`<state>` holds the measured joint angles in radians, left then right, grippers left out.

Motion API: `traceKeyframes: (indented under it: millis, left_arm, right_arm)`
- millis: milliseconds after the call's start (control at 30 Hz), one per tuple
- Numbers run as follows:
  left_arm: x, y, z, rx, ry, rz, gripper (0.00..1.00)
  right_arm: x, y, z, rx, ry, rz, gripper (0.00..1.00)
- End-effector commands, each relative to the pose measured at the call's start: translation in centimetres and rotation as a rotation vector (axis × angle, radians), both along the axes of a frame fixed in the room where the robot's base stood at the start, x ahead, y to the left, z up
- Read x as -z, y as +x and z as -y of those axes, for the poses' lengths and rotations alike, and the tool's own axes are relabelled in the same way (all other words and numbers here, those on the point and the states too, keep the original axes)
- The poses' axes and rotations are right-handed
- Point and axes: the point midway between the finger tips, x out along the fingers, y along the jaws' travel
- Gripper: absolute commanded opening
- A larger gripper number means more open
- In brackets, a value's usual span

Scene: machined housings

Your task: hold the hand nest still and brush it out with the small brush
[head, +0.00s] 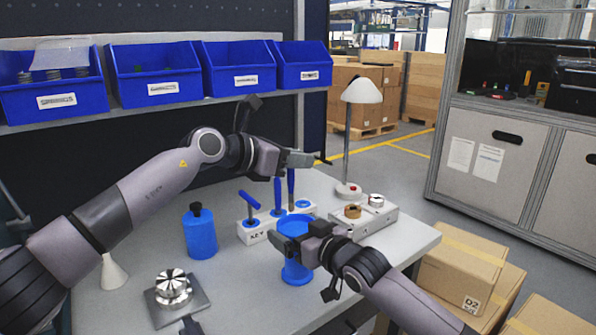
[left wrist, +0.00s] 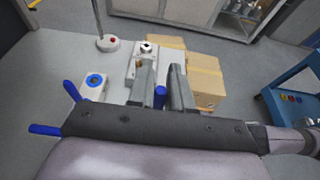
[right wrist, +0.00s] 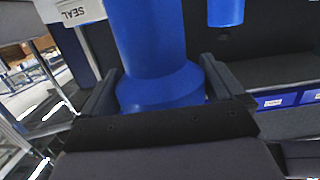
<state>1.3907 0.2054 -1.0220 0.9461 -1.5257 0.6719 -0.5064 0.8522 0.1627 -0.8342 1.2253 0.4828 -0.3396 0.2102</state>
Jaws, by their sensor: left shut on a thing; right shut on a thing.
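The hand nest looks to be the blue waisted cup (head: 297,272) standing near the front of the grey table. My right gripper (head: 291,245) is shut around it; in the right wrist view the blue body (right wrist: 152,45) fills the space between the fingers. My left gripper (head: 302,160) is above the white tool rack (head: 257,233), shut on an upright blue handle (head: 291,183), likely the small brush. This handle also shows between the fingers in the left wrist view (left wrist: 160,97). Its bristles cannot be made out.
Two other blue-handled tools (head: 249,206) stand in the rack. A blue bottle (head: 201,234), a white cone (head: 112,273) and a round metal part on a plate (head: 172,287) are left. A lamp (head: 361,92) and a pale fixture block (head: 375,222) are right.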

Motion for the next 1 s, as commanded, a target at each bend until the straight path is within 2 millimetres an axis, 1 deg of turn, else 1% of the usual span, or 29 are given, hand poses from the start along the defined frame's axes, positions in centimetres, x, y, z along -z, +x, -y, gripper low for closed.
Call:
traceKeyframes:
  millis: [33,200,433,567,1000]
  left_arm:
    - [-0.6,0.0,0.0,0.000,-0.001,0.002,0.00]
    - [-2.2,0.0,0.0,0.000,-0.002,0.003,0.00]
    - [-4.0,0.0,0.0,0.000,-0.002,0.000,0.00]
    - [-4.3,0.0,0.0,-0.001,-0.003,0.000,0.00]
    - [-4.3,0.0,0.0,0.000,-0.002,0.000,0.00]
  right_arm:
    - [0.0,0.0,0.0,0.000,-0.001,-0.001,0.59]
    - [0.0,0.0,0.0,0.000,-0.001,-0.001,0.59]
    - [0.0,0.0,0.0,0.000,-0.001,-0.001,0.59]
    - [0.0,0.0,0.0,0.000,-0.001,-0.001,0.59]
    - [0.0,0.0,0.0,0.000,-0.001,-0.001,0.59]
